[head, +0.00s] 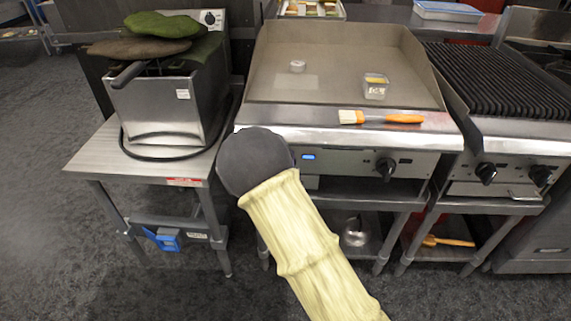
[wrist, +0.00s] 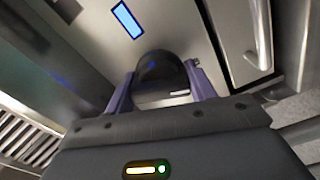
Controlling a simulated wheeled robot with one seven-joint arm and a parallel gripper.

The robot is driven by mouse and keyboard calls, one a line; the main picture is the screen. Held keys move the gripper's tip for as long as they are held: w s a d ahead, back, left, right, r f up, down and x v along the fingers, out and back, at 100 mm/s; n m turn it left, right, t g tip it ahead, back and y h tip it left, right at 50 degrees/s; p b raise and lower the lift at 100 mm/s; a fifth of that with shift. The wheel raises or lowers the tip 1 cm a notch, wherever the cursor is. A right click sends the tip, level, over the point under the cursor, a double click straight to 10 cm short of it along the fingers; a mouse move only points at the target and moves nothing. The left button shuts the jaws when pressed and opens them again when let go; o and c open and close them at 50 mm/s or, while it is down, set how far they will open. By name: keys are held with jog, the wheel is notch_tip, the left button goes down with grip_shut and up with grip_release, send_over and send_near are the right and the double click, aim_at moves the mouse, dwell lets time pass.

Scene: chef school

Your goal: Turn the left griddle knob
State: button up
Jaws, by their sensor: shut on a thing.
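The griddle (head: 335,65) is a flat steel plate with raised walls, and its front panel carries a right knob (head: 386,168) and a small blue display (head: 308,157). My arm's dark end covers the panel's left part in the head view, so the left knob and my fingers are hidden there. In the wrist view, my gripper (wrist: 160,84) has its two purple fingers on either side of a dark round knob (wrist: 158,65), shut on it. The lit blue display (wrist: 127,20) is close by.
A brush with an orange handle (head: 404,118), a small container (head: 376,88) and a small round metal item (head: 297,66) lie on the griddle. A fryer (head: 165,110) stands on the left table. A ridged grill (head: 500,80) is at right.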

jog(key=shift+a, duration=0.15)
jog(key=o, duration=1)
jog(key=s+p, duration=0.2)
jog(key=s, duration=0.3)
jog(key=s+p, duration=0.2)
jog(key=s, duration=0.4)
jog(key=s+p, duration=0.1)
jog(key=s, duration=0.5)
jog(key=shift+s+a+p, duration=0.2)
jog(key=shift+a+p, duration=0.05)
jog(key=shift+p, duration=0.15)
